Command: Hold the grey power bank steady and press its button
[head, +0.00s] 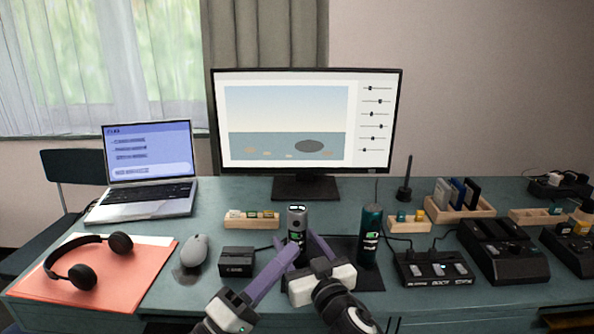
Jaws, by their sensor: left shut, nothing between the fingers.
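The grey power bank (297,220) stands upright near the middle of the desk, with a small lit display on its front and a lit top. My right gripper (298,240) reaches in from the front, its purple fingers on either side of the power bank, seemingly shut on it. My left gripper (294,247) is shut and empty. Its long purple fingers point up and right, with their tips in front of the lower part of the power bank in the picture. The tips overlap there, so I cannot tell if they touch it. The power bank's base is hidden.
A dark green cylinder (370,235) stands close on the right on a dark mat (345,246). A small black box (237,261) and a grey mouse (194,251) are at left. A wooden block tray (251,220) lies behind. Black docks (433,268) fill the right side.

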